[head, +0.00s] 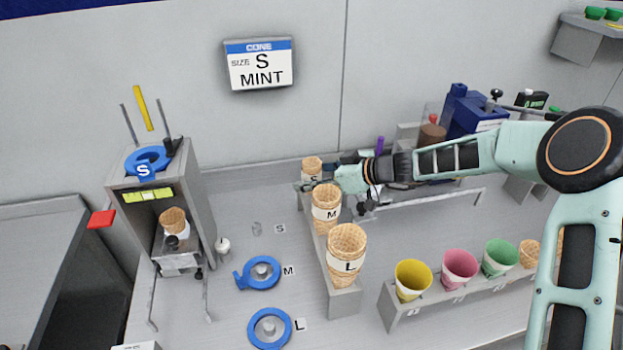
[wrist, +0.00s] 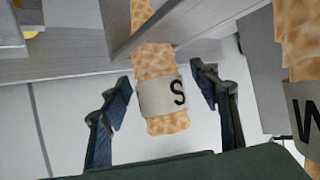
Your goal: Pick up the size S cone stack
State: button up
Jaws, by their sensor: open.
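The size S cone stack (head: 312,167) stands at the back of the rack, with a white band marked S. In the wrist view the S stack (wrist: 160,97) lies between the two fingers of my gripper (wrist: 166,98), with a visible gap on each side. My gripper (head: 318,182) is open around it in the head view, partly hidden by the stacks and my wrist. The M stack (head: 326,206) stands just in front of it, and its edge shows at the right of the wrist view (wrist: 303,100). The L stack (head: 346,250) stands nearest.
A grey rack (head: 345,300) carries the stacks. Yellow (head: 412,278), pink (head: 459,268) and green (head: 499,257) cups stand in a holder to the right. A machine with a blue S ring (head: 148,160) stands left. A wall sign (head: 259,65) reads size S, mint. Blue rings (head: 262,272) lie on the counter.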

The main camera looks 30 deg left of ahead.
jog(key=c, duration=1)
jog(key=shift+o, duration=0.2)
